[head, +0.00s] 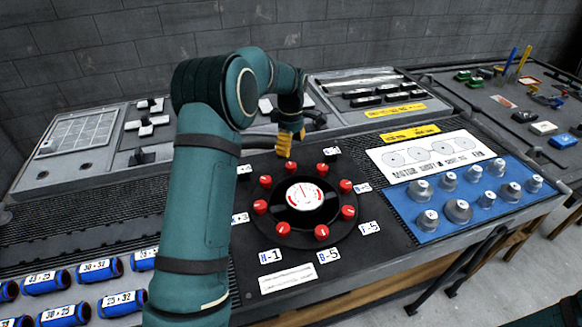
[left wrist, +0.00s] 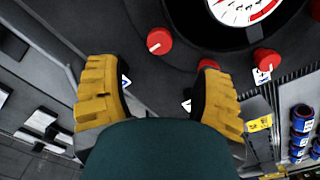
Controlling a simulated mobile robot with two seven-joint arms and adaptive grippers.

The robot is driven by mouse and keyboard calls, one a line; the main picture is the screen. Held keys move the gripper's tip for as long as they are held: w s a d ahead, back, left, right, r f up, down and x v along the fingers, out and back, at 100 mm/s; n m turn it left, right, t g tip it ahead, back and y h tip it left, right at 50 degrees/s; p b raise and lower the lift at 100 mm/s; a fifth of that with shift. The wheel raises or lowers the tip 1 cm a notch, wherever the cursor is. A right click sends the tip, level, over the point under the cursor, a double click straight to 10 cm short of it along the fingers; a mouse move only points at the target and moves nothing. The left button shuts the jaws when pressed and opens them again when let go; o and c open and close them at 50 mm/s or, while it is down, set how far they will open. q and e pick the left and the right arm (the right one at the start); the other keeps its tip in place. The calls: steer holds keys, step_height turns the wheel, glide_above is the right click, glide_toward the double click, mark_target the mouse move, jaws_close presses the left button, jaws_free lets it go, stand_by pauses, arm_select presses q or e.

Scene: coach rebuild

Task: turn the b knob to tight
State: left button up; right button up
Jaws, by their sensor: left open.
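A round dial with a white face (head: 306,195) sits on a dark panel, ringed by several red knobs. A label that seems to read B-5 (head: 328,254) lies just outside the near red knob (head: 322,232), which has a white mark; I cannot read any "tight" mark. My left gripper (head: 285,144) is above the far side of the ring, its yellow fingers pointing down, clear of the knobs. In the left wrist view the gripper (left wrist: 160,100) is open and empty, with red knobs (left wrist: 160,41) beyond its fingers. My right gripper is not in view.
A blue mat (head: 470,225) with several grey knobs lies right of the dial. Blue cylinders (head: 83,314) lie at the near left. A white plate (head: 432,150) with circles is behind the mat. My left arm covers the panel left of the dial.

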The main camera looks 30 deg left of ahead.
mark_target(291, 165)
arm_select(q)
step_height(291, 165, down, 8)
steer(key=shift+f+b, duration=0.15)
steer(key=shift+b, duration=0.6)
jaws_close()
